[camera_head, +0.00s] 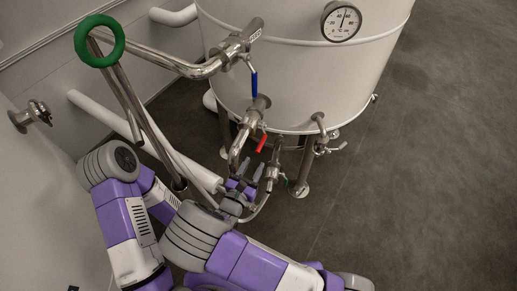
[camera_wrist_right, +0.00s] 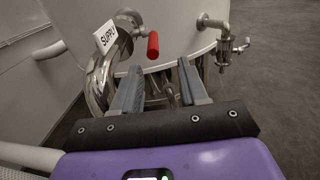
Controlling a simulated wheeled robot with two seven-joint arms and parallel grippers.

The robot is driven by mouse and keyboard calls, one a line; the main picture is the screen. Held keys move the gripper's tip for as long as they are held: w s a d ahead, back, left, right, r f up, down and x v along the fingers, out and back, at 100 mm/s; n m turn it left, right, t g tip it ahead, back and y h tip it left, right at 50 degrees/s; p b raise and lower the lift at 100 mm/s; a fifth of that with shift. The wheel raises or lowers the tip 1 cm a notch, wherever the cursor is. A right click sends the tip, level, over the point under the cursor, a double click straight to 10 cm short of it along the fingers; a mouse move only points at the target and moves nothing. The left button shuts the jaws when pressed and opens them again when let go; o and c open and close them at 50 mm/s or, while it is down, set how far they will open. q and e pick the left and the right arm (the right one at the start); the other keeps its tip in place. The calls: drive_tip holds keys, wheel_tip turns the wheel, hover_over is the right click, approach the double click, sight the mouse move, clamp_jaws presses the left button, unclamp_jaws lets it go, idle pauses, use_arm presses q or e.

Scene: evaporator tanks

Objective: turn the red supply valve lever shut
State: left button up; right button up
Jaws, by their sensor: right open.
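The red supply valve lever (camera_head: 262,143) sticks out from the steel pipework low in front of the white tank. In the right wrist view its red handle (camera_wrist_right: 153,46) stands beyond the fingertips, a little left of the middle, beside a white tag (camera_wrist_right: 105,38) reading "SUPPLY", partly cut off to the eye. My right gripper (camera_head: 252,171) is just below the lever in the head view. Its two fingers (camera_wrist_right: 160,68) are spread apart with nothing held between them. The lever appears apart from the fingers. My left gripper does not show.
A blue-handled valve (camera_head: 254,83) sits above the red lever on the tank (camera_head: 300,80). A green ring handwheel (camera_head: 99,41) and slanted steel pipes are to the left. A smaller valve (camera_head: 325,146) and tank legs are to the right. The grey floor (camera_head: 420,190) at right is clear.

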sight(259, 148)
drive_tip(key=shift+y, duration=0.3)
drive_tip(key=x, duration=0.5)
drive_tip(key=b+x, duration=0.1)
drive_tip(key=x, duration=0.1)
drive_tip(key=shift+w+a+r, duration=0.25)
drive_tip(key=shift+w+r, duration=0.1)
drive_tip(key=shift+r, duration=0.05)
clamp_jaws()
